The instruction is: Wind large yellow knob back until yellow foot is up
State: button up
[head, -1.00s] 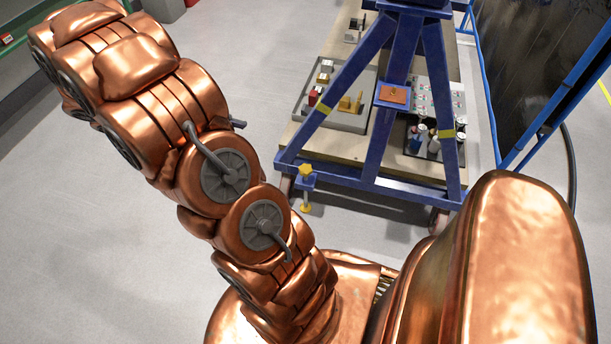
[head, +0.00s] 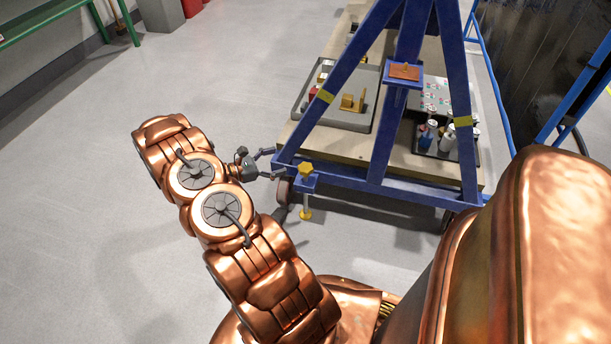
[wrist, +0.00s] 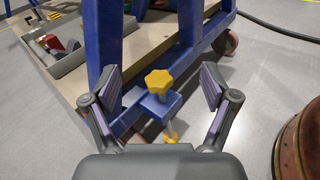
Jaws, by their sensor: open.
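The large yellow knob (head: 306,169) sits on top of a blue bracket (head: 304,185) at the near left corner of the blue frame. Below the bracket, the yellow foot (head: 305,214) hangs on a thin stem close to the floor; whether it touches is unclear. In the wrist view the star-shaped knob (wrist: 160,81) lies ahead, between my open fingers and apart from them. The foot (wrist: 169,138) shows partly behind my gripper's body there. My gripper (head: 273,162) is open and empty, just left of the knob in the head view. It also fills the lower wrist view (wrist: 161,88).
The blue frame (head: 379,150) stands over a wooden deck (head: 345,150) holding a grey tray (head: 340,118) and a dark bin of bottles (head: 466,155). A caster (wrist: 227,42) stands near the frame. Floor to the left is clear.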

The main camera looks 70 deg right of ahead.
jog(key=n+h+b, duration=0.2)
jog(key=b, duration=0.1)
send_near(299, 170)
jog(key=x, duration=0.5)
jog(key=shift+s+d, duration=0.25)
jog(key=shift+d, duration=0.25)
jog(key=b+x, duration=0.2)
jog(key=x, duration=0.4)
jog(key=shift+s+d, duration=0.25)
jog(key=shift+s, duration=0.05)
jog(key=shift+c, duration=0.4)
jog(key=c, duration=1.1)
